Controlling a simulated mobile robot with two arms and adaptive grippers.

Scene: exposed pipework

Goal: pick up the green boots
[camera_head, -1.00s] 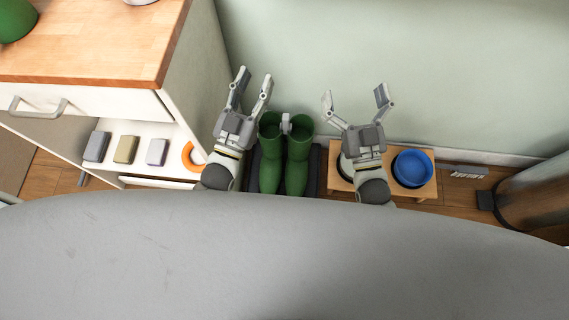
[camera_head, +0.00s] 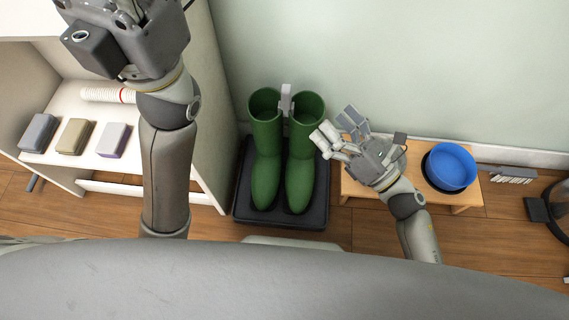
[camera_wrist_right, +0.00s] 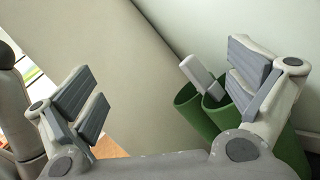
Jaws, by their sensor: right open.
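The green boots (camera_head: 266,155) stand upright side by side on a black tray (camera_head: 272,219) against the wall. A grey clip (camera_head: 286,102) sits between their tops. My right gripper (camera_head: 337,128) is open and empty just right of the boots' shafts, fingers pointing up and left.
A white cabinet (camera_head: 217,110) stands left of the boots, with several small boxes (camera_head: 75,136) and a white ribbed roll (camera_head: 108,95) on its shelf. A low wooden bench (camera_head: 415,157) holding a blue bowl (camera_head: 450,167) is at the right. Wooden floor (camera_head: 335,232) lies in front.

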